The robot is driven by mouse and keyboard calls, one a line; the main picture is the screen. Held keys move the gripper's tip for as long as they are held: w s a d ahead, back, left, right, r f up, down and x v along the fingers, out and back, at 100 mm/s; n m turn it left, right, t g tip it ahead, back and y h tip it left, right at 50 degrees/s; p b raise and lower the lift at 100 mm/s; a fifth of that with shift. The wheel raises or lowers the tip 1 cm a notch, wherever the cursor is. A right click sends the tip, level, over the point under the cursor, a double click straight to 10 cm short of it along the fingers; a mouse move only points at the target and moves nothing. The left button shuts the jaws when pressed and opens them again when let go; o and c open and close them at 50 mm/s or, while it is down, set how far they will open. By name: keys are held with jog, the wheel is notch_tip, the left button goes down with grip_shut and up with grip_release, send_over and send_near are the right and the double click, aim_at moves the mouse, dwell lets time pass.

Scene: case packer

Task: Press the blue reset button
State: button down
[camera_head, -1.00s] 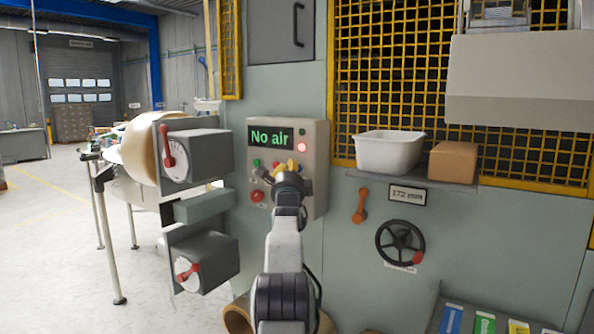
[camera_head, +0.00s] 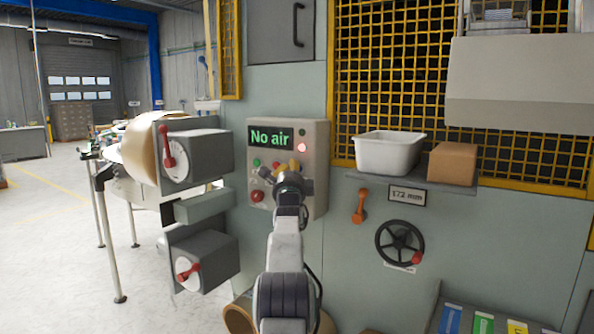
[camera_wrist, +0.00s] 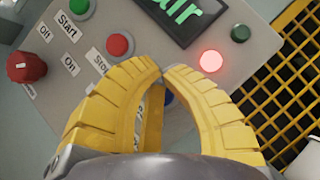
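The control panel (camera_head: 318,185) is a pale box on the machine wall with a display (camera_head: 271,138) reading "No air". In the wrist view, a small patch of the blue button (camera_wrist: 169,99) shows between my yellow fingers, mostly hidden by them. I cannot make the blue button out in the head view. My gripper (camera_head: 288,165) is in front of the panel's lower part. In the wrist view its fingers (camera_wrist: 163,71) curve together with their tips meeting or nearly so, holding nothing visible. I cannot tell whether they touch the panel.
The wrist view shows a green button (camera_wrist: 79,7), a red button (camera_wrist: 120,45), a red knob (camera_wrist: 26,67) and a lit red lamp (camera_wrist: 211,60). Right of the panel are a white bin (camera_head: 388,153), an orange lever (camera_head: 360,205) and a handwheel (camera_head: 400,243).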

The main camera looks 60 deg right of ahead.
jog(key=shift+d+p, duration=0.45)
jog(key=shift+p, duration=0.1)
dwell(0.6)
jog(key=shift+a+f+b, duration=0.1)
jog(key=shift+a+b, duration=0.3)
jog(key=shift+b, duration=0.4)
jog(key=shift+s+a+b, duration=0.1)
jog(key=shift+a+b, duration=0.35)
jog(key=shift+b, duration=0.2)
dwell(0.6)
